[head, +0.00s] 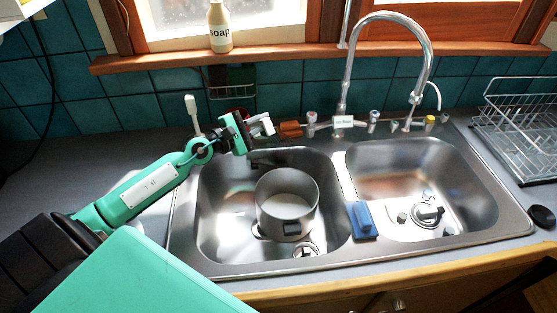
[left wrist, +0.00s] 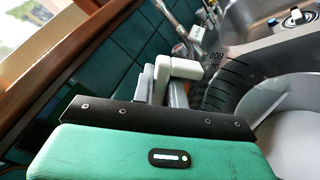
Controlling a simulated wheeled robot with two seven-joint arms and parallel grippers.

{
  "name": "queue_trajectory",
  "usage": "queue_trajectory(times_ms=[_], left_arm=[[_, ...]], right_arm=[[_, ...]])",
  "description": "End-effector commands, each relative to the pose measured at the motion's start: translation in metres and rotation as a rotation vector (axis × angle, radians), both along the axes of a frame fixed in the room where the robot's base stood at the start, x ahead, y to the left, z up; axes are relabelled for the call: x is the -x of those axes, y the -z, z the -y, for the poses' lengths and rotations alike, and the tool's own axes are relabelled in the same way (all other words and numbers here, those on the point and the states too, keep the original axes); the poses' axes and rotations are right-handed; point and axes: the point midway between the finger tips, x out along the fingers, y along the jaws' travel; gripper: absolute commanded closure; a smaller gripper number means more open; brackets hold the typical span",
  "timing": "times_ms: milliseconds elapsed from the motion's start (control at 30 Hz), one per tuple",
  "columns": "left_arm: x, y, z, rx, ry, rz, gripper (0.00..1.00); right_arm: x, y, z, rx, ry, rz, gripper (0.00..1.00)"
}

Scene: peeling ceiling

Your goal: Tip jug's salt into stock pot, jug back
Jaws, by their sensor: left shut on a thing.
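The stock pot (head: 268,219) is a grey round pot standing upright in the left sink basin. Its inside looks pale; I cannot tell whether salt lies in it. My left gripper (head: 246,133) is above the back left edge of that basin, behind and left of the pot. It is shut on the white handle (head: 263,125) of the jug. In the left wrist view the handle (left wrist: 178,68) shows beyond the gripper, with the clear jug wall (left wrist: 226,82) and its black measuring marks. The jug is see-through and hard to make out in the head view; its contents cannot be told.
The tall tap (head: 343,80) rises behind the sink. A blue sponge-like block (head: 362,220) lies on the divider. The right basin (head: 470,185) holds small items. A dish rack (head: 515,120) stands at right; a soap bottle (head: 219,30) is on the sill. Left counter is partly clear.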

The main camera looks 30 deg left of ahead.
Motion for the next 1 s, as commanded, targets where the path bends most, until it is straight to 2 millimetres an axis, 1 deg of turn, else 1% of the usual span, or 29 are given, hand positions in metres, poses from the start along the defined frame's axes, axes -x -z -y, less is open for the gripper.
queue_trajectory(times_ms=[100,367,467,500,600,700,933,1000], left_arm=[[-0.002,-0.003,-0.005,0.052,0.002,-0.022,1.0],[-0.003,-0.001,-0.006,0.072,0.0,-0.03,1.0],[-0.006,0.007,-0.013,0.186,-0.002,-0.078,1.0],[-0.007,0.01,-0.016,0.25,-0.001,-0.106,1.0],[-0.01,0.015,-0.022,0.391,0.0,-0.166,1.0],[-0.011,0.017,-0.025,0.461,0.002,-0.196,1.0],[-0.011,0.016,-0.025,0.469,0.002,-0.2,1.0],[-0.011,0.021,-0.025,0.495,0.002,-0.211,1.0]], right_arm=[[0.0,0.001,0.0,0.0,0.0,0.0,0.64],[0.0,0.002,0.0,0.0,0.0,0.0,0.64],[0.0,0.01,0.0,0.0,0.0,0.0,0.64],[0.0,0.012,0.0,0.0,0.0,0.0,0.64],[0.0,0.014,0.0,0.0,0.0,0.0,0.64],[0.0,0.014,0.0,0.0,0.0,0.0,0.64],[0.0,0.014,0.0,0.0,0.0,0.0,0.64],[0.0,0.015,0.0,0.0,0.0,0.0,0.64]])
